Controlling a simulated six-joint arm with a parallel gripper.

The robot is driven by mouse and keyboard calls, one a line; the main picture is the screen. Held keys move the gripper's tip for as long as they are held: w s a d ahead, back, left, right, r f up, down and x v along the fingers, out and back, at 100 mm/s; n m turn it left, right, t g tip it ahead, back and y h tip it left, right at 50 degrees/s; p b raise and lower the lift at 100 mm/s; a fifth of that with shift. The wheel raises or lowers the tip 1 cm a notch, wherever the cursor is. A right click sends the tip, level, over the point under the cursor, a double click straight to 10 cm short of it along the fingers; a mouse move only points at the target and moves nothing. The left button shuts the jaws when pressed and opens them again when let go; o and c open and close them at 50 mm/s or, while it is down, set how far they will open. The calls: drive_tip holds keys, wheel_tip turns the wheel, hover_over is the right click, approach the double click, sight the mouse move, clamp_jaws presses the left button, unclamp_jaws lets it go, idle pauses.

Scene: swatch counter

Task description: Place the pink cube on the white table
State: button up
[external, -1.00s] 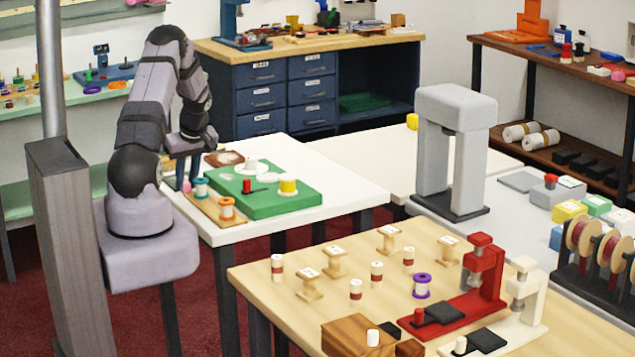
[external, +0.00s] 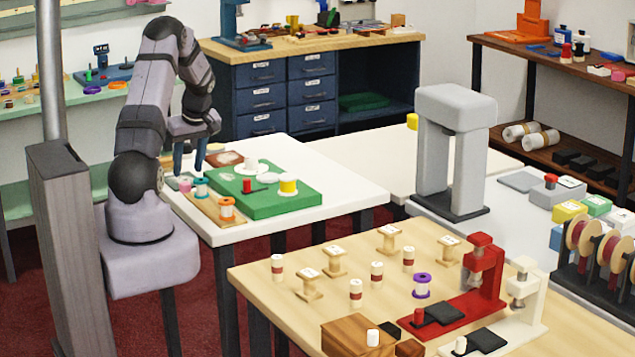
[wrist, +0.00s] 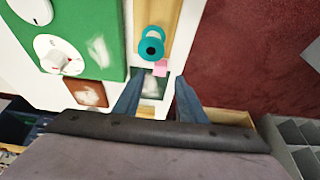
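The small pink cube (external: 185,186) sits beside the teal spool (external: 201,188) at the left end of the white table (external: 345,183). In the wrist view the pink cube (wrist: 160,68) lies just below the teal spool (wrist: 151,45), at the edge of a grey-green patch. I cannot tell exactly what it rests on. My gripper (external: 188,172) is above this end of the table, with its fingers apart and nothing between them. In the wrist view my gripper (wrist: 157,90) is open, with the cube beyond its fingertips.
A green board (external: 265,205) carries a white dial-like piece, a red piece and a yellow-banded spool. A wooden strip (external: 208,207) holds the teal and orange spools. A brown patch (wrist: 87,93) lies nearby. The table's right side is bare.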

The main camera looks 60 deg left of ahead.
drive_tip(key=b+v, duration=0.1)
drive_tip(key=v, duration=0.6)
drive_tip(key=w+d+f+m+t+h, duration=0.15)
drive_tip(key=d+m, duration=0.25)
drive_tip(key=d, duration=0.8)
drive_tip(key=w+d+f+m+g+h, duration=0.1)
drive_tip(key=w+d+m, duration=0.3)
drive_tip(key=d, duration=0.8)
drive_tip(key=s+d+f+m+h, duration=0.1)
drive_tip(key=s+d+m, duration=0.4)
drive_tip(key=d, duration=0.4)
drive_tip(key=s+d+f+m+h, duration=0.1)
drive_tip(key=s+d+m, duration=0.4)
drive_tip(key=d, duration=0.5)
drive_tip(key=s+f, duration=0.1)
drive_tip(key=s, duration=0.1)
drive_tip(key=shift+s+d+f, duration=0.25)
drive_tip(key=shift+s, duration=0.1)
